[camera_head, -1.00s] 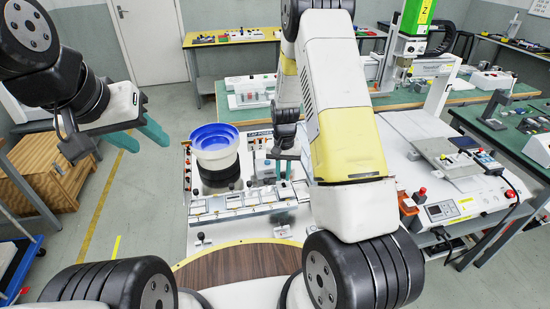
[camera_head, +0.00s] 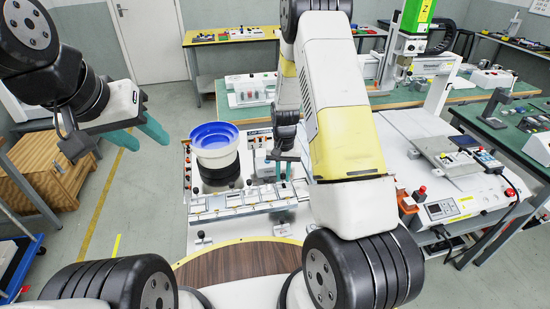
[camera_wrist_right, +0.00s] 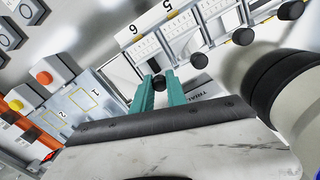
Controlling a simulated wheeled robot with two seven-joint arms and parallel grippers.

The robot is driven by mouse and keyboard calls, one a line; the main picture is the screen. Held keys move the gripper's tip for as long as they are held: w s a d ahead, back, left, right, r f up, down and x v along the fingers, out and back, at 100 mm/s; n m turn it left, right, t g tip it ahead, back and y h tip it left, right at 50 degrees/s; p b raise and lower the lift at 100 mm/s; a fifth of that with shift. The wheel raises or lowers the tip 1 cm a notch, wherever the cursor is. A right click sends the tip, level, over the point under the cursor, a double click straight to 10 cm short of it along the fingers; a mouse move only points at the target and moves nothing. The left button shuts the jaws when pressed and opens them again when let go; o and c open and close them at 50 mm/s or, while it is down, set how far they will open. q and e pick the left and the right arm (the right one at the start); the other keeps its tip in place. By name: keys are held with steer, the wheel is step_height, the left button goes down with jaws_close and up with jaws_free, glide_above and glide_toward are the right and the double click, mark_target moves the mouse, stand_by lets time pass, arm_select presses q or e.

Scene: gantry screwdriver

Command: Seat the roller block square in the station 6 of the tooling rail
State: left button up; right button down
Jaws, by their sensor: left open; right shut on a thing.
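The tooling rail (camera_head: 240,200) runs across the front of the white station table, with several light stations along it. In the right wrist view, the rail plates carry the labels 5 and 6, and the station 6 plate (camera_wrist_right: 143,50) lies just beyond my fingertips. My right gripper (camera_wrist_right: 163,78) is shut on a small dark piece, most likely the roller block, mostly hidden between the teal fingers. I cannot tell whether it touches the rail. In the head view my right gripper (camera_head: 284,170) is over the rail's right part, partly covered by my arm. My left gripper (camera_head: 140,134) is open and empty, left of the table.
A blue-topped bowl feeder (camera_head: 215,150) stands behind the rail. Black knobs (camera_wrist_right: 198,61) line the rail's front. A control box (camera_head: 450,208) stands to the right.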

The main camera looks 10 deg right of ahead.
mark_target(283, 174)
steer(key=shift+f, duration=0.15)
steer(key=c, duration=1.3)
jaws_free()
steer(key=shift+o, duration=0.2)
step_height(283, 174, up, 8)
steer(key=shift+f, duration=0.1)
